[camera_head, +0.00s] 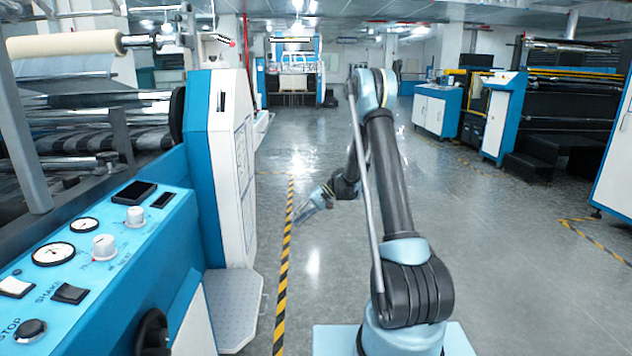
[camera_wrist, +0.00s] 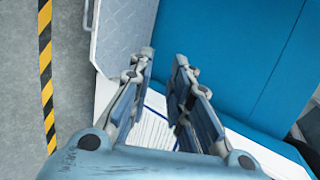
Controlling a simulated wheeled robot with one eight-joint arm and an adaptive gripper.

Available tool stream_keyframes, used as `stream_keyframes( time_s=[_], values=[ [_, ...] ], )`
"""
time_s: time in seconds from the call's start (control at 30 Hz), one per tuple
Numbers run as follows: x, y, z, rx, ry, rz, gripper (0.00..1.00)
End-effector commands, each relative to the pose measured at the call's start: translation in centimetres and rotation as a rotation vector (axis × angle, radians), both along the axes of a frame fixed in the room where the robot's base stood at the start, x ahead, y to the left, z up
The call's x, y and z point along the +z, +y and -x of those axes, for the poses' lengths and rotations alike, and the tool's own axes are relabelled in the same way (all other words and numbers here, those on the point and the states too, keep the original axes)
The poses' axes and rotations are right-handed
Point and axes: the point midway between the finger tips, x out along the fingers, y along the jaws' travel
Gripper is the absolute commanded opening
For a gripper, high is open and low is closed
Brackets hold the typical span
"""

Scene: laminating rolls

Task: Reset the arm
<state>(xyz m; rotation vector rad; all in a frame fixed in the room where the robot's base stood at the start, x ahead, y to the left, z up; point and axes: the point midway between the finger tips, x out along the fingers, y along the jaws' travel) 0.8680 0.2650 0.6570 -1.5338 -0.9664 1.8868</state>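My arm (camera_head: 392,190) rises from its light blue base and bends over, with its wrist reaching down to the left. My gripper (camera_head: 303,212) hangs over the open floor, to the right of the laminating machine, and points down and left. In the wrist view, the two fingers of my gripper (camera_wrist: 166,66) stand apart with a gap between the tips. Nothing is held between them. The gripper looks toward the blue side of the machine (camera_wrist: 222,60) and its grey step plate (camera_wrist: 122,38), without visible contact.
A blue control panel (camera_head: 75,262) with dials, knobs and switches fills the left front. A white-and-blue machine cabinet (camera_head: 222,150) and a step plate (camera_head: 233,305) stand beside a yellow-black floor stripe (camera_head: 284,265). The floor (camera_head: 500,270) to the right is clear. More machines (camera_head: 560,110) stand at right.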

Motion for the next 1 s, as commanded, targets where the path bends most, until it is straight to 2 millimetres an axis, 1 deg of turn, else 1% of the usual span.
stream_keyframes(
  time_s=[0.03, 0.1, 0.27, 0.5, 0.7, 1.0],
  values=[
    [1.2, -0.4, 0.5, -0.006, -0.006, 0.016, 0.18],
    [2.6, -1.1, 1.2, -0.015, -0.015, 0.039, 0.18],
    [5.6, -2.5, 2.9, -0.035, -0.036, 0.092, 0.18],
    [9.5, -4.8, 6.0, -0.064, -0.068, 0.171, 0.18],
    [12.2, -6.9, 9.1, -0.086, -0.095, 0.238, 0.18],
    [15.2, -10.0, 14.3, -0.115, -0.138, 0.338, 0.18]
  ],
)
